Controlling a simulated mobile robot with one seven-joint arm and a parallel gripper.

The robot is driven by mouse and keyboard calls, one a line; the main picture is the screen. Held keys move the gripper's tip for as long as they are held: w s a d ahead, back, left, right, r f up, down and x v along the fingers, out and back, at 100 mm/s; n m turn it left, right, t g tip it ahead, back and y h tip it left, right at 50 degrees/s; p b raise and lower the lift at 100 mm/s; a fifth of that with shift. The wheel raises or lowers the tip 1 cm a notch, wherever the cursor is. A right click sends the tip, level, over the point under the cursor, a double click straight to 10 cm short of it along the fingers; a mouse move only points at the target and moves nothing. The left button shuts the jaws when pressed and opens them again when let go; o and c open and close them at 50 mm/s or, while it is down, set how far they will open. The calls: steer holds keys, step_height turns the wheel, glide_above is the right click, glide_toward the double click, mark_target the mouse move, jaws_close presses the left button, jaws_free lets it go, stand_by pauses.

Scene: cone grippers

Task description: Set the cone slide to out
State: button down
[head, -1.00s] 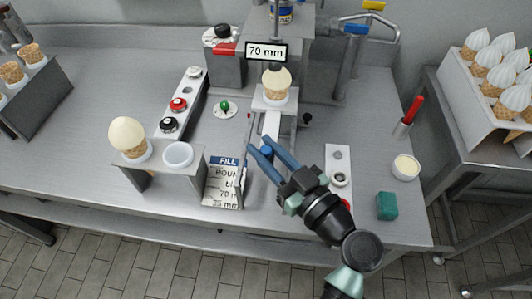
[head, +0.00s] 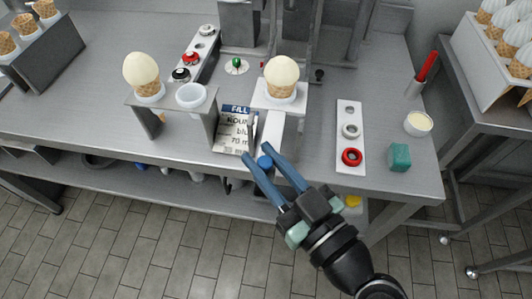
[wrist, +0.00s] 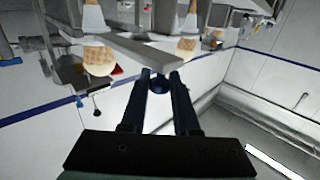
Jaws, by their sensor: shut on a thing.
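The cone slide (head: 272,127) is a pale bar with a raised holder at its far end. An ice cream cone (head: 281,75) with a cream-coloured scoop stands upright in that holder. The slide's near end, with a blue knob (head: 264,162), is at the front edge of the counter. My gripper (head: 258,152) is shut on the blue knob, one finger on each side. In the wrist view the knob (wrist: 159,84) sits between the two fingers, and the slide's underside is beyond it.
Left is a metal stand (head: 168,101) with another cone (head: 141,72) and an empty white ring. A FILL card (head: 235,130) lies beside the slide. Right are a panel with a red button (head: 352,157), a green block (head: 400,156) and a white cup (head: 418,124).

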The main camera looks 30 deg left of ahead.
steer(key=shift+s+f, duration=0.1)
steer(key=c, duration=1.1)
jaws_free()
steer(key=o, duration=0.4)
steer(key=shift+s, duration=0.15)
steer(key=b+v, duration=0.1)
steer(key=v, duration=1.2)
